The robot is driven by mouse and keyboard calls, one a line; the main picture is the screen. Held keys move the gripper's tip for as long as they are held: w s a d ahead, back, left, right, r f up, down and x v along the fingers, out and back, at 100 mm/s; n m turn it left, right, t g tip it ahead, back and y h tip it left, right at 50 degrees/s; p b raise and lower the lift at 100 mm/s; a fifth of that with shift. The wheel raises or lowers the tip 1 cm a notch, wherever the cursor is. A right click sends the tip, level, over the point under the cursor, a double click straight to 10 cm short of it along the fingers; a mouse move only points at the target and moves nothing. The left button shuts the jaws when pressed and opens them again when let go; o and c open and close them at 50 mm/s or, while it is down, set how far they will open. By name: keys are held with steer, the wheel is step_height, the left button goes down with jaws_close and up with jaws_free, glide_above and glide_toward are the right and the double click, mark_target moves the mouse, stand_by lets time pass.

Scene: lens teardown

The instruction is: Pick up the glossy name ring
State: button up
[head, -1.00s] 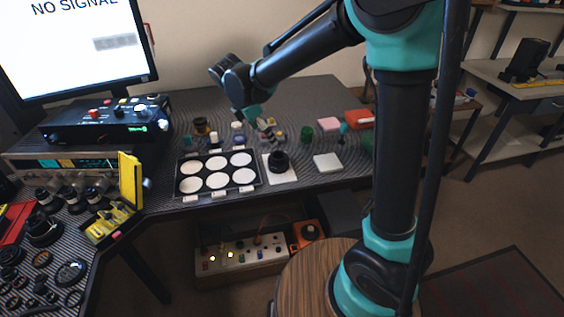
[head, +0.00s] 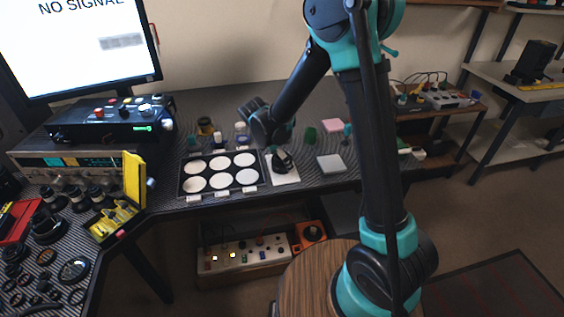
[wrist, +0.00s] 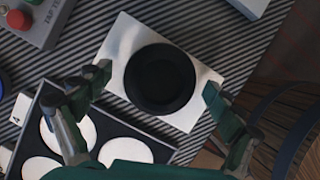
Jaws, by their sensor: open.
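A round black lens part (wrist: 160,79) sits on a white square pad (wrist: 122,40) in the wrist view. It has a wide dark rim around a darker centre. I cannot make out a separate glossy name ring on it. My gripper (wrist: 153,88) is open, with one finger on each side of the lens part and visible gaps to both. In the head view my gripper (head: 281,158) hangs over the white pad (head: 288,178) and partly hides the lens part.
A black tray with several white round wells (head: 220,173) lies just left of the pad. A light grey block (head: 331,164) lies to the right. Small jars (head: 206,127) stand behind. A grey box with a red button (wrist: 40,18) shows in the wrist view.

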steer(key=shift+w+d+f, duration=0.1)
steer(key=shift+d+f, duration=0.05)
steer(key=shift+f, duration=0.35)
steer(key=c, duration=1.3)
steer(key=shift+o, duration=0.2)
